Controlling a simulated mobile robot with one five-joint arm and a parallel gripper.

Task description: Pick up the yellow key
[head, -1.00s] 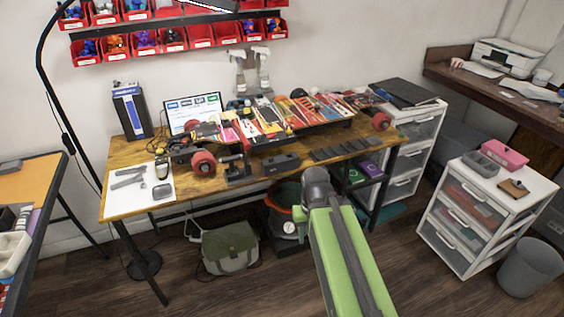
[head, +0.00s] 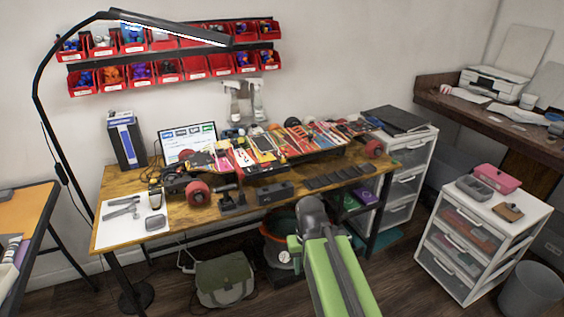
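I cannot make out a yellow key in the head view. The wooden workbench (head: 180,207) carries a colourful skateboard deck (head: 265,150) with red wheels, and small items too tiny to identify. A white sheet (head: 110,235) at the bench's left end holds grey tools. My green arm rises from the bottom of the picture in front of the bench. Its dark joint covers part of the bench's front edge and the floor behind. My gripper does not show.
A lamp (head: 170,27) arches over the bench. Red bins (head: 195,67) hang on the wall. A green bag (head: 224,278) and a bucket (head: 277,240) stand below. White drawers (head: 478,250) and a waste bin (head: 531,288) are at right. Some floor is clear between bench and drawers.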

